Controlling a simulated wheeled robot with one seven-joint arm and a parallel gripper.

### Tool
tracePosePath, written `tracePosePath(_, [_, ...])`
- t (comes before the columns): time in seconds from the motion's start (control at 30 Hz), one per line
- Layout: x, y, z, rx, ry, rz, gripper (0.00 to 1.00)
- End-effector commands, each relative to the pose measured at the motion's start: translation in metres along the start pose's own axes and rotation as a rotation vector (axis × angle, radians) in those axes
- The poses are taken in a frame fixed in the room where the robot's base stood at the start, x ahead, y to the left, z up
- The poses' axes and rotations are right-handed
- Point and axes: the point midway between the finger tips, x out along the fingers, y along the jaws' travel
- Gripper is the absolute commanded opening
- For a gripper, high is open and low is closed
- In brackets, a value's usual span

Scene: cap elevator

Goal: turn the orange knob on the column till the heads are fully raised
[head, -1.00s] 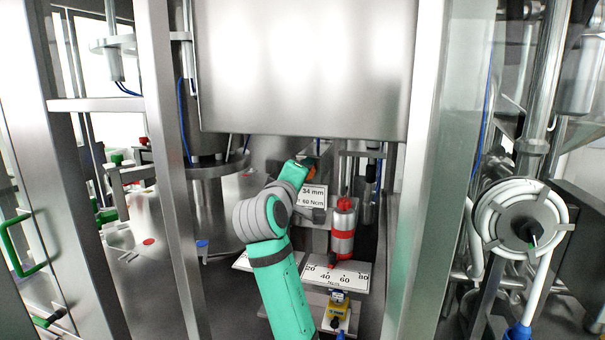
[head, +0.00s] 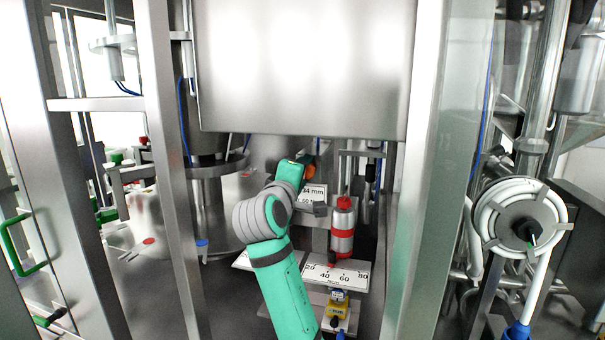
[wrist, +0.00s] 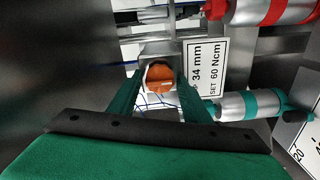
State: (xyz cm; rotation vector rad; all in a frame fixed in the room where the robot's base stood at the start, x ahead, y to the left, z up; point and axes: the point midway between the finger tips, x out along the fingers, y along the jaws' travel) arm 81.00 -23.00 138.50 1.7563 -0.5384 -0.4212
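The orange knob (wrist: 160,77) sits on a grey metal block of the column and shows in the wrist view between the tips of my gripper's two green fingers. My gripper (wrist: 159,82) is open, with a narrow gap visible on each side of the knob. In the head view the knob (head: 314,173) is a small orange patch beside my gripper (head: 304,160), which hides part of it. A white label (wrist: 206,70) next to the knob reads 34 mm, set 60 Ncm. The heads cannot be made out clearly.
A red-banded cylinder (head: 343,228) stands right of my arm, above a white scale plate (head: 347,277). A green-banded cylinder (wrist: 247,105) lies close to the right finger in the wrist view. Metal posts (head: 415,180) and a large panel (head: 305,65) frame the space.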

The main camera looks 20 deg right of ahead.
Motion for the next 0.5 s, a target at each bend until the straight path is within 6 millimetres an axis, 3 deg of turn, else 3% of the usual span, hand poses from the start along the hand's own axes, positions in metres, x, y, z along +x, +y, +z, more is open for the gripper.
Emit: tracePosePath(0.5, [0.0008, 0.0003, -0.0008, 0.001, 0.002, 0.000, 0.52])
